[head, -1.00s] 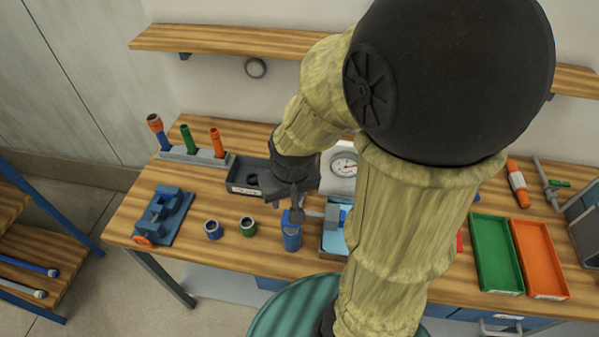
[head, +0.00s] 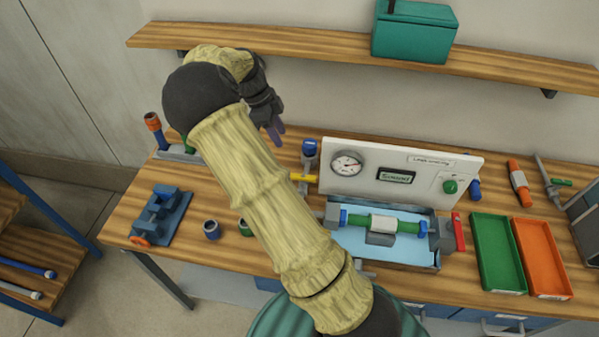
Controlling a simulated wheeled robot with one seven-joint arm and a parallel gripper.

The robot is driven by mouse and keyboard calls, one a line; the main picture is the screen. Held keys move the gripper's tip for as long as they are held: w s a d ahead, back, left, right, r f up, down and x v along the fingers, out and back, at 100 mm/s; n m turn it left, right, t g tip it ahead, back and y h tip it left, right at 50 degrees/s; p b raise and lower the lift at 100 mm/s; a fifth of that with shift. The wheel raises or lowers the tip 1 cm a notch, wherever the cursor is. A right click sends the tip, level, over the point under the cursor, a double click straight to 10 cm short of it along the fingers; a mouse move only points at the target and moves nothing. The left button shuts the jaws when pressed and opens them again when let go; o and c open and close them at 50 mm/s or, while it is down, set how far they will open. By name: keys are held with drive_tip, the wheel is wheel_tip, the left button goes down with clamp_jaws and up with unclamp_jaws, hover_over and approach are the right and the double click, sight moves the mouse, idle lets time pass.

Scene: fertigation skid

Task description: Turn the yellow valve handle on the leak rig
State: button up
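The leak rig stands on the bench right of centre. It has a white panel (head: 455,187) with a round gauge, a small display that seems to read "Sound" and a green knob. In front is a water tray (head: 385,256) with a green and white pipe piece (head: 384,223) lying across it between blue end fittings. The yellow valve handle (head: 304,178) sticks out at the panel's left side, pointing sideways; my forearm hides part of its surroundings. My gripper (head: 276,133) is raised up and left of the handle, apart from it. Whether its fingers are open is unclear.
Green (head: 497,254) and orange (head: 543,258) trays lie right. A shelf (head: 300,51) with a teal box (head: 414,32) runs above.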

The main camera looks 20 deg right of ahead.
sight(303, 176)
drive_tip(key=shift+w+a+r+m, duration=0.1)
drive_tip(key=shift+w+a+m, duration=0.05)
drive_tip(key=shift+w+m, duration=0.25)
drive_tip(key=shift+s, duration=0.1)
drive_tip(key=p+x, duration=0.1)
drive_tip(key=x, duration=0.4)
drive_tip(key=p+x, duration=0.1)
drive_tip(key=x, duration=0.5)
drive_tip(key=p+x, duration=0.2)
drive_tip(key=x, duration=0.4)
drive_tip(key=shift+s+d, duration=0.1)
drive_tip(key=shift+d, duration=0.25)
clamp_jaws()
